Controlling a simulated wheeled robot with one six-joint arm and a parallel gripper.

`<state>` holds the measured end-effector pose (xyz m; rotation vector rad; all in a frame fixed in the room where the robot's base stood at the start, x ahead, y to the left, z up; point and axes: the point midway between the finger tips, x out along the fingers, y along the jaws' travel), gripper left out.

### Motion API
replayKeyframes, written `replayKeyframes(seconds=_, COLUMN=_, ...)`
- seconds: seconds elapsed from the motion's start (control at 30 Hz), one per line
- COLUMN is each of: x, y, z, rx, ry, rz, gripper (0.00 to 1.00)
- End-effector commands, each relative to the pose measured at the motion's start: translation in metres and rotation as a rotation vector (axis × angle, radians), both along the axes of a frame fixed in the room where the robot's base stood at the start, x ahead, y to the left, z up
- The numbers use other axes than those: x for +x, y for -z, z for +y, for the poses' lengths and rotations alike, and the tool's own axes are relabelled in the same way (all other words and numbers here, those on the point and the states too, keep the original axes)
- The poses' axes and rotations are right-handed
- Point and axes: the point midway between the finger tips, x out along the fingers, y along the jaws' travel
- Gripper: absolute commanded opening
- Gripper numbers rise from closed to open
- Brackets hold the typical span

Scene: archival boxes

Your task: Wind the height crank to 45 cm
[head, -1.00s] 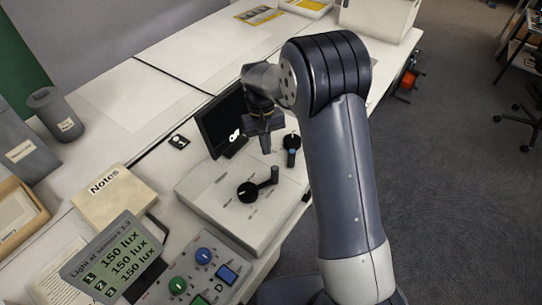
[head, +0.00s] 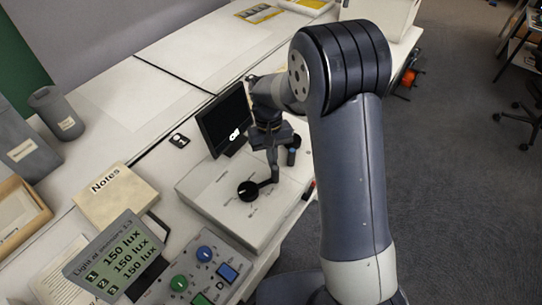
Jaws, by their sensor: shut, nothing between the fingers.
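A black crank (head: 248,191) sits on the white control box (head: 222,210). Its arm points right and slightly back, toward an upright handle that is now partly hidden. A second dark control with a blue part (head: 292,157) stands farther back on the box, partly covered by my gripper. The labels are too small to read. A small black screen (head: 222,122) behind the box shows a short white mark and no readable height. My gripper (head: 273,165) is shut and empty, pointing down over the crank's handle end. I cannot tell whether it touches the handle.
A panel with green and blue buttons (head: 205,253) and a light display reading 150 lux (head: 120,255) stand in front left. A Notes folder (head: 115,192) lies left of the box. The white tabletop (head: 190,55) behind is largely clear.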

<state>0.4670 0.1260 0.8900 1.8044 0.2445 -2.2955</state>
Motion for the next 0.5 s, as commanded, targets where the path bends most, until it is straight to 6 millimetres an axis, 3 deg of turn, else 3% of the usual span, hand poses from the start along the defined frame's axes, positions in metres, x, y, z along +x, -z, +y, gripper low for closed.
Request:
replayKeyframes(seconds=0.1, x=-0.0095, y=0.0007, z=-0.0045, rx=-0.001, ry=0.041, rz=0.01, gripper=0.0)
replayKeyframes(seconds=0.5, x=-0.0087, y=-0.0058, z=-0.0041, rx=-0.004, ry=0.041, rz=0.015, gripper=0.0)
